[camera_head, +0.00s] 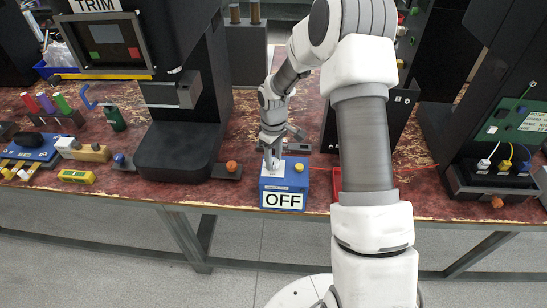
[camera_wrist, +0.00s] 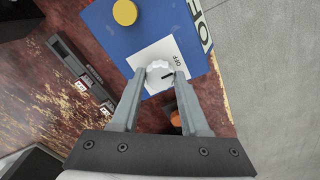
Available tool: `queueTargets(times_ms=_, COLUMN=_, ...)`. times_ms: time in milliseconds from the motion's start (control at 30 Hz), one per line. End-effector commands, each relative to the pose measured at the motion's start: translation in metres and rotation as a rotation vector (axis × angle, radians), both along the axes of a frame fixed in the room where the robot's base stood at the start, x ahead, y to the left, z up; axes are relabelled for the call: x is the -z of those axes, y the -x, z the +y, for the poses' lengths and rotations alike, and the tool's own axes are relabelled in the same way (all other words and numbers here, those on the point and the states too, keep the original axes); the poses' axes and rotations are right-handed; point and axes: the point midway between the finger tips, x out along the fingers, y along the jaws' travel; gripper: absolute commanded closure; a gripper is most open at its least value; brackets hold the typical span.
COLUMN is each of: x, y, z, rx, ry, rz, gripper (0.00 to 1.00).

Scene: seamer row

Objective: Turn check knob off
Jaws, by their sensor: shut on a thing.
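The check knob (camera_wrist: 158,70) is a small white ridged knob on a white plate marked OFF, on top of a blue box (camera_head: 268,199). The box has a large OFF label (camera_head: 283,201) on its front. A short dark mark lies beside the knob on the plate, near the small OFF print. My gripper (camera_wrist: 158,78) points down at the box, with its two grey fingers on either side of the knob, shut on it. In the head view my gripper (camera_head: 272,162) hides most of the knob. A yellow button (camera_wrist: 125,12) sits on the same box top, apart from my fingers.
The box stands at the front edge of a worn red bench (camera_head: 120,178). An orange knob (camera_head: 231,166) on a dark base is to its left, beside a black machine (camera_head: 180,150). A red tray (camera_head: 336,183) is close on the right. A dark labelled strip (camera_wrist: 82,75) lies nearby.

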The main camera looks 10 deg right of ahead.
Motion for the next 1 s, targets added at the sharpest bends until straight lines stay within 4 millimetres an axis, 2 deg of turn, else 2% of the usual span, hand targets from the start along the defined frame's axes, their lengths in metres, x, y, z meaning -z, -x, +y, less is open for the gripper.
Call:
queueTargets(times_ms=267, x=-0.001, y=0.000, z=0.000, rx=-0.003, ry=0.000, rz=-0.001, gripper=1.00)
queueTargets(times_ms=300, x=-0.001, y=0.000, z=0.000, rx=-0.002, ry=0.000, rz=-0.001, gripper=0.52)
queueTargets(times_ms=433, x=0.000, y=0.000, z=0.000, rx=-0.002, ry=0.000, rz=-0.001, gripper=0.28)
queueTargets(times_ms=467, x=0.000, y=0.000, z=0.000, rx=-0.002, ry=0.000, rz=-0.001, gripper=0.26)
queueTargets(times_ms=767, x=-0.002, y=0.000, z=0.000, rx=-0.001, ry=0.000, rz=-0.001, gripper=0.26)
queueTargets(times_ms=867, x=-0.009, y=-0.001, z=0.000, rx=0.000, ry=0.001, rz=-0.003, gripper=0.26)
queueTargets(times_ms=1000, x=-0.034, y=-0.001, z=-0.001, rx=0.001, ry=0.001, rz=-0.006, gripper=0.26)
